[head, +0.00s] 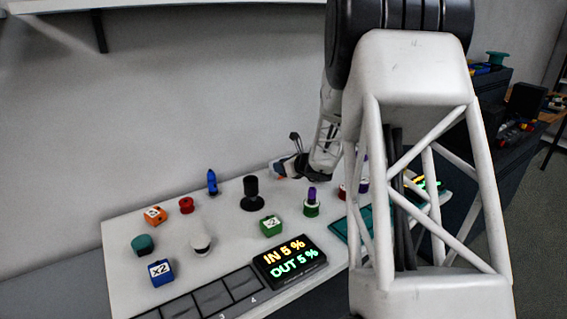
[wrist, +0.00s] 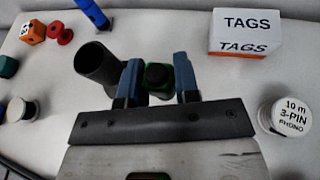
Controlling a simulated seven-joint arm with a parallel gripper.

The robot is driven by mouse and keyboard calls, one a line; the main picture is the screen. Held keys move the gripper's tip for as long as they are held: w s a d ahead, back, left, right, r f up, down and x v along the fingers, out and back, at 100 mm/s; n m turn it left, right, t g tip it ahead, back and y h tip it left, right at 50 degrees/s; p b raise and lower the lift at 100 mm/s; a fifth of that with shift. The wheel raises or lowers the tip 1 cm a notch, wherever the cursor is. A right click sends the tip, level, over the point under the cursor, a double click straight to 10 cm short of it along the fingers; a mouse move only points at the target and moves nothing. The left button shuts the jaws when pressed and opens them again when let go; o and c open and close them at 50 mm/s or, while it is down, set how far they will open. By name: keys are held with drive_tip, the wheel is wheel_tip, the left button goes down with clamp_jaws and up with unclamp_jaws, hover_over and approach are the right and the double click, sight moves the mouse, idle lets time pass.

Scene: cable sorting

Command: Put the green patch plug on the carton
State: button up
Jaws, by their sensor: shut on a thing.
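My gripper (wrist: 158,84) is shut on a green plug with a dark round top, the green patch plug (wrist: 157,70), between its two blue fingers in the wrist view. The white carton (wrist: 240,45) marked TAGS stands to the upper right of the fingers, apart from the plug, and its top looks bare. In the head view my gripper (head: 279,169) is small, near the back edge of the table; the plug cannot be made out there. I cannot make out the carton in the head view, where my arm covers part of the table.
A dark upright cylinder (wrist: 97,65) stands close left of the fingers. A round white item (wrist: 284,115) labelled 10 m 3-PIN PHONO lies at right. An orange cube (head: 154,215), red spool (head: 186,205), blue x2 cube (head: 161,272) and display (head: 290,262) occupy the white table.

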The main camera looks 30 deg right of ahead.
drive_tip(key=d, duration=0.3)
drive_tip(key=shift+w+d+r, duration=0.15)
drive_tip(key=shift+w+r, duration=0.1)
drive_tip(key=w+d, duration=0.2)
drive_tip(key=w, duration=0.2)
drive_tip(key=w+d+f, duration=0.1)
drive_tip(key=w+d, duration=0.1)
drive_tip(key=w, duration=0.3)
drive_tip(key=w+d, duration=0.3)
drive_tip(key=w, duration=0.2)
drive_tip(key=shift+w+f, duration=0.15)
drive_tip(key=shift+f, duration=0.1)
drive_tip(key=shift+f, duration=0.1)
drive_tip(key=shift+f, duration=1.65)
drive_tip(key=shift+f, duration=0.15)
drive_tip(key=o, duration=0.9)
drive_tip(key=shift+o, duration=0.2)
